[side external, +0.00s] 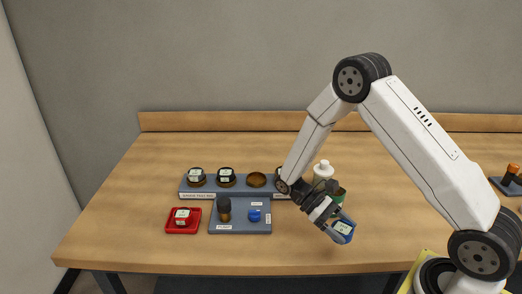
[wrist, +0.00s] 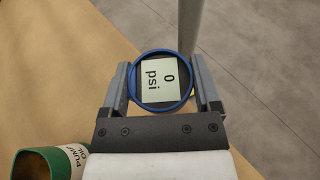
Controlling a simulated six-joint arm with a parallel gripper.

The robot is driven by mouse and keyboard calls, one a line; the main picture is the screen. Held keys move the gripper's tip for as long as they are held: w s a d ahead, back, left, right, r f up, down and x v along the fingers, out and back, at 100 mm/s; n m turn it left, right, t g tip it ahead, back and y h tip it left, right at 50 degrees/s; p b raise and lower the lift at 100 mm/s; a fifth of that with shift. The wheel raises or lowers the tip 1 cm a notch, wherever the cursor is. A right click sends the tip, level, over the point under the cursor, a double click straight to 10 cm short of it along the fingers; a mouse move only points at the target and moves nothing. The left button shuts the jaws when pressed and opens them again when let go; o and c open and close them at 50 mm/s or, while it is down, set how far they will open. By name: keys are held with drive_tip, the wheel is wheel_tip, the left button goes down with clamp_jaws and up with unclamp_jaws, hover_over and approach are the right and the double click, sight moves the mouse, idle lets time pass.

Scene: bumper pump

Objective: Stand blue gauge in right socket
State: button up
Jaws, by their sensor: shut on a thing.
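A red tray (side external: 171,228) holds a small gauge. A blue-grey tray (side external: 240,229) holds a dark knob and a blue knob. A white bottle (side external: 323,168) and a green pump oil can (wrist: 65,160) stand close to my arm. The table's front right is clear.

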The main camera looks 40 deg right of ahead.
drive_tip(key=w+d+r+n+t+h, duration=0.4)
drive_tip(key=w+d+n+t+h, duration=0.2)
drive_tip(key=w+n+t+h, duration=0.45)
drive_tip(key=w+a+r+n+t, duration=0.3)
drive_tip(key=w+r+n+t, duration=0.3)
drive_tip(key=w+n+t, duration=0.2)
drive_tip(key=w+n, duration=0.2)
drive_tip(key=n, duration=0.1)
drive_tip(key=shift+a+r+h, duration=0.25)
drive_tip(key=shift+a+h, duration=0.1)
drive_tip(key=shift+t, duration=0.25)
drive_tip(key=w+f, duration=0.2)
drive_tip(key=w, duration=0.2)
drive_tip(key=w+d+f, duration=0.1)
drive_tip(key=w+f, duration=0.2)
drive_tip(key=w, duration=0.1)
drive_tip(key=w+f, duration=0.3)
drive_tip(key=w, duration=0.1)
drive_tip(key=shift+w+d+f, duration=0.2)
drive_tip(key=shift+d, duration=0.2)
drive_tip(key=shift+w+f, duration=0.45)
drive_tip(key=shift+w+d+f, duration=0.1)
drive_tip(key=shift+f, duration=0.05)
